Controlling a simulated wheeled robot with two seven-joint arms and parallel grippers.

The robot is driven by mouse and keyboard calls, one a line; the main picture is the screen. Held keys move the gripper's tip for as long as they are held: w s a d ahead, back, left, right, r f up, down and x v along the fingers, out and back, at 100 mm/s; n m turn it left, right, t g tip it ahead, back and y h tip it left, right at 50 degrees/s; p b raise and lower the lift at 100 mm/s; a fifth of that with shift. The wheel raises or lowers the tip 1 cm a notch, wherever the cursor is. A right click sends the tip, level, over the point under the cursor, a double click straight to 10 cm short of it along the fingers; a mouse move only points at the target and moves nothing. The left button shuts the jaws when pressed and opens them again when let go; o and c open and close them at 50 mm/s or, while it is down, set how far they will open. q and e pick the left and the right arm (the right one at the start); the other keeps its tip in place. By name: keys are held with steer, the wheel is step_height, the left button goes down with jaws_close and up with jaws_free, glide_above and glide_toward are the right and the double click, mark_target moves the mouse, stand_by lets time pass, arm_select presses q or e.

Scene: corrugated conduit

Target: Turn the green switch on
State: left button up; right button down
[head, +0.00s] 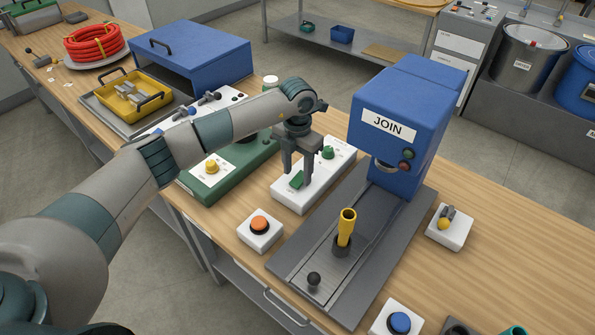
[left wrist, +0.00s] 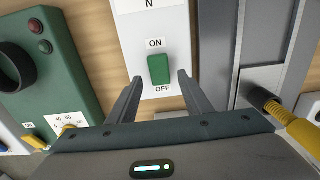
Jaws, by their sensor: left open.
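The green switch (head: 297,180) is a rocker on a white panel (head: 323,183) on the wooden bench, left of the blue JOIN machine. In the left wrist view the switch (left wrist: 159,69) stands between an ON label above and an OFF label below. I cannot tell which end is pressed in. My left gripper (head: 299,171) points down over the panel, its fingers partly hiding the area by the switch. In the left wrist view its open fingers (left wrist: 160,78) lie on either side of the switch's lower end, holding nothing. My right gripper is not in view.
A round green part (head: 328,152) sits farther back on the same panel. The blue JOIN machine (head: 400,125) and its grey base (head: 385,250) stand close on the right. A green box (head: 237,170) with a yellow knob is close on the left. An orange button (head: 260,225) is in front.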

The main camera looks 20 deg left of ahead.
mark_target(299, 179)
arm_select(q)
steer(key=shift+f, duration=1.1)
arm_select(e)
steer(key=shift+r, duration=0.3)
arm_select(q)
steer(key=shift+c, duration=0.3)
